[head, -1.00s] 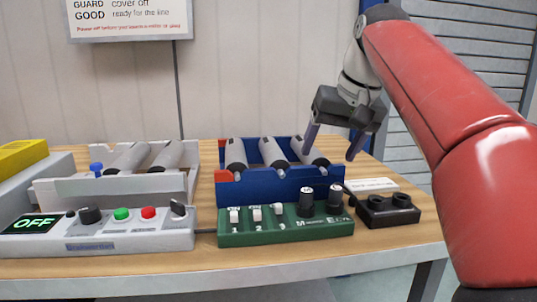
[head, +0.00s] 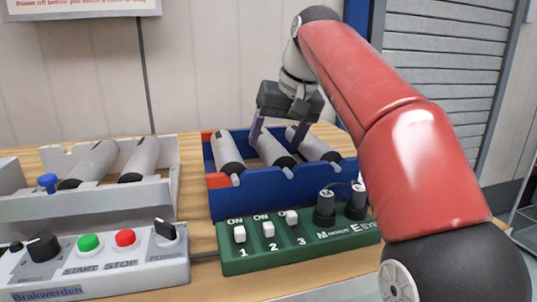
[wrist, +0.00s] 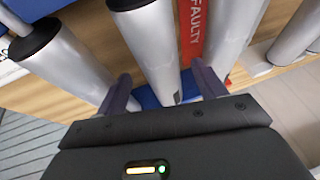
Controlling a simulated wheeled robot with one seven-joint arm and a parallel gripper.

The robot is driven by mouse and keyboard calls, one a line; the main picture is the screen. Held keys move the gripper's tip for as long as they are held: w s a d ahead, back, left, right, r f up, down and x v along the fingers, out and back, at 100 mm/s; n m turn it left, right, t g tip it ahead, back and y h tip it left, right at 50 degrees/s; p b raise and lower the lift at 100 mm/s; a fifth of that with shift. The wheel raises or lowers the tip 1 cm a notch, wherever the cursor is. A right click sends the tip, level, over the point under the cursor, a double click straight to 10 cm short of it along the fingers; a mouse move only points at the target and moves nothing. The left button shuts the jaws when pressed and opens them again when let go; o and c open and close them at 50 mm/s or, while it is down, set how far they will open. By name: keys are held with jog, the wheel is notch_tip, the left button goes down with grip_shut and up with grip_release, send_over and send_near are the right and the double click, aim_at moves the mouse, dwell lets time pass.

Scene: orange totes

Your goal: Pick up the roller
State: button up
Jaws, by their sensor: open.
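Three grey rollers with dark end collars lie side by side in a blue tray (head: 275,193): a left roller (head: 228,148), a middle roller (head: 268,147) and a right roller (head: 313,146). My gripper (head: 277,137) is open above the tray, pointing down, its fingers on either side of the middle roller. In the wrist view, the middle roller (wrist: 150,45) runs between the two fingers, with other rollers outside them. I cannot tell whether either finger touches a roller. Two more rollers (head: 92,160) lie in a grey tray (head: 100,208) at the left.
A green switch panel (head: 295,242) with black plugs stands before the blue tray. A grey control box (head: 100,272) with green and red buttons stands at the left front. A red strip reading FAULTY (wrist: 193,30) shows in the wrist view. A shutter (head: 440,80) is behind.

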jog(key=x, duration=0.3)
jog(key=shift+s, duration=0.15)
jog(key=shift+r, duration=0.1)
jog(key=c, duration=1.3)
jog(key=shift+c, duration=0.2)
